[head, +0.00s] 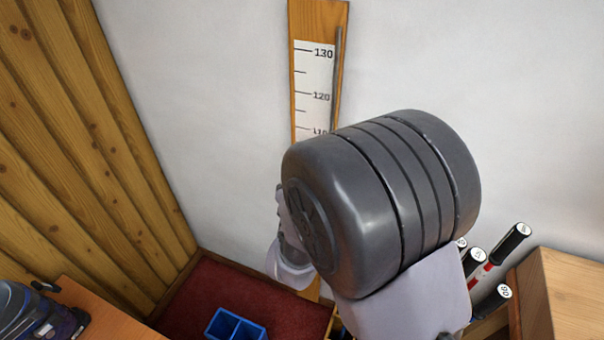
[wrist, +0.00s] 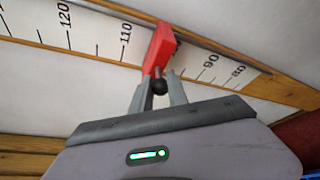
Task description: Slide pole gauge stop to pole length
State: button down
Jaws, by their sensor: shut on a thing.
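The red gauge stop (wrist: 160,48) sits across the white scale strip (wrist: 93,33) in the wrist view. It lies between the 110 and 90 marks and covers the numbers there. A dark round knob (wrist: 159,87) sticks out from its lower end. My gripper (wrist: 158,92) is shut on this knob, one grey finger on each side. In the head view the wooden gauge board (head: 318,18) stands upright on the wall, with 130, 120 and part of 110 showing. My arm hides the stop and my gripper there.
Several poles with black ends and white number tags (head: 509,243) lean at the right, one tagged 90. A wooden block (head: 575,300) stands beside them. A blue bin (head: 235,325) sits on the dark red floor. A wooden table (head: 95,310) is at the lower left.

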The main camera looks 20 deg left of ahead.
jog(key=shift+f+b, duration=0.85)
jog(key=shift+f, duration=0.75)
jog(key=c, duration=1.3)
grip_release()
jog(key=shift+w, duration=0.15)
